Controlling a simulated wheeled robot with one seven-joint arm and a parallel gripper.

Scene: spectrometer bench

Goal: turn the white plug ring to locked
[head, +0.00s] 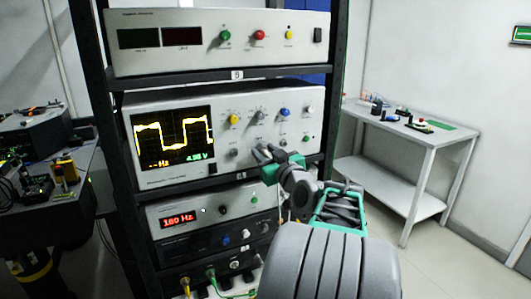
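My gripper (264,153) reaches up from the lower right to the front of the oscilloscope (222,180). Its fingertips are by the lower row of knobs, and I cannot tell whether they touch the panel or whether they are open or shut. On the bottom rack unit, a small pale round fitting (236,264) sits right of a green plug (211,273) and a yellow plug (185,284). It may be the white plug ring, but it is too small to tell its lock position. My arm hides the right part of the lower units.
Above the oscilloscope is a power supply (150,58); below it is a unit with a red display (180,220). Green and yellow cables hang at the bottom. A white side table (453,138) stands right, and a dark bench with equipment (75,215) left.

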